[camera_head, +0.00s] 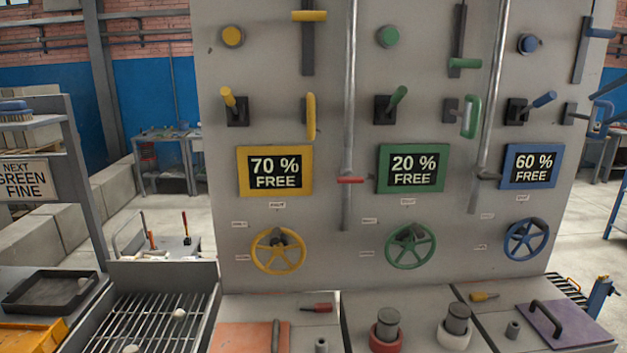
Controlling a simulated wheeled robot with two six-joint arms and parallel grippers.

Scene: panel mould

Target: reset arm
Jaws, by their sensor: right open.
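A tall grey panel (330,215) stands in front of me with yellow, green and blue control columns. The signs read 70 % free on yellow (275,190), 20 % free on green (383,180) and 60 % free on blue (510,180). Below them are a yellow handwheel (278,268), a green handwheel (388,244) and a blue handwheel (506,244). My left gripper is not in view.
A slatted metal tray (118,325) and a black tray (10,305) lie at the lower left. On the bench stand a red-based cylinder (386,345) and a white-based cylinder (455,342). A purple lid (575,330) with a handle lies at the right. Two long metal rods stand along the panel.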

